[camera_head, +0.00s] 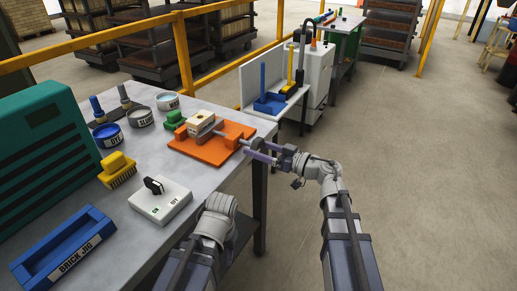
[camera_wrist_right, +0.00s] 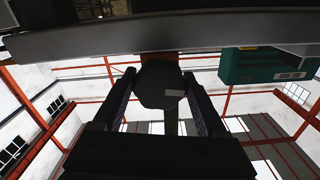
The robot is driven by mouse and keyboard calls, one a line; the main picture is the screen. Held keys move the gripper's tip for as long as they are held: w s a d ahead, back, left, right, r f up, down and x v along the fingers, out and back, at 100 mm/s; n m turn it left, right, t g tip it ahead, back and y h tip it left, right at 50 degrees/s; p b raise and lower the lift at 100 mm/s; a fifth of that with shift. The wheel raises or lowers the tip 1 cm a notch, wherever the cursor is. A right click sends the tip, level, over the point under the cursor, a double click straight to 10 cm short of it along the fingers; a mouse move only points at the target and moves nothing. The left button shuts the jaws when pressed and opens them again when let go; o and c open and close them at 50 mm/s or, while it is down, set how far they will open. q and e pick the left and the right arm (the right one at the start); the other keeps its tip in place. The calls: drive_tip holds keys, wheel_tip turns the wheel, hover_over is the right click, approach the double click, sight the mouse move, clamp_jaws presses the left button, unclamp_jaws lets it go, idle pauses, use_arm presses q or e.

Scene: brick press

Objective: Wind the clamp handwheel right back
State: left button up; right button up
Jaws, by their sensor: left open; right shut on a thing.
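The orange clamp (camera_head: 205,147) lies on the grey bench near its right edge, with a pale block (camera_head: 200,122) in it. A grey screw rod (camera_head: 231,138) runs from the clamp toward the bench edge. My right gripper (camera_head: 256,150) is at the outer end of that rod. In the right wrist view, the dark round handwheel (camera_wrist_right: 159,85) sits between both fingers, and the gripper is shut on it. In the head view the fingers largely hide the wheel. My left gripper (camera_head: 221,203) is low, beside the bench's front edge; its fingers are hard to make out.
The bench also carries a white switch box (camera_head: 160,205), a yellow brush (camera_head: 117,170), a blue brick jig (camera_head: 62,250), several tins, a green block (camera_head: 175,122) and a teal machine (camera_head: 45,135). A white cabinet (camera_head: 318,75) stands behind. Floor at the right is clear.

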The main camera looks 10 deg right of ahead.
drive_tip(key=shift+n, duration=3.2)
drive_tip(key=o, duration=1.3)
drive_tip(key=v, duration=0.7)
drive_tip(key=shift+s+d, duration=0.2)
drive_tip(key=shift+d, duration=0.15)
drive_tip(key=shift+c, duration=0.2)
